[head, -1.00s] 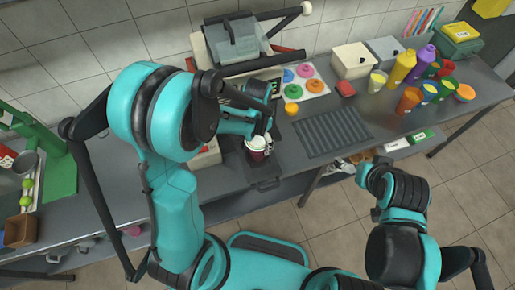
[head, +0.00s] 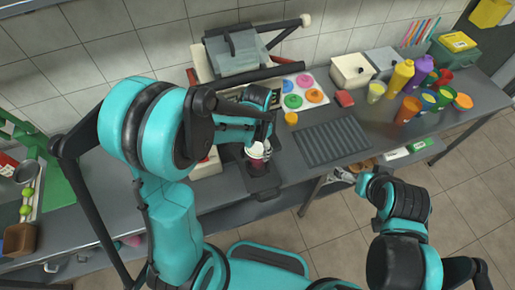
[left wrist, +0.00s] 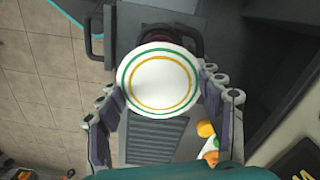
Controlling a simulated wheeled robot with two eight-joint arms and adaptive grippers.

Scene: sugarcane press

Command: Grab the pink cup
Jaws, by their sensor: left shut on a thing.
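In the left wrist view, the round white top (left wrist: 158,82) with green and yellow rings sits between the two fingers of my left gripper (left wrist: 160,100). Most of the cup's body is hidden there under the top. I cannot tell whether its base touches the tray. My right arm is at the lower right; its fingers are unclear.
The black tray (head: 268,194) has a handle at its front. A ribbed drain mat (head: 330,141) lies to its right. Several coloured cups and bottles, including a purple bottle (head: 420,70), crowd the counter's right end.

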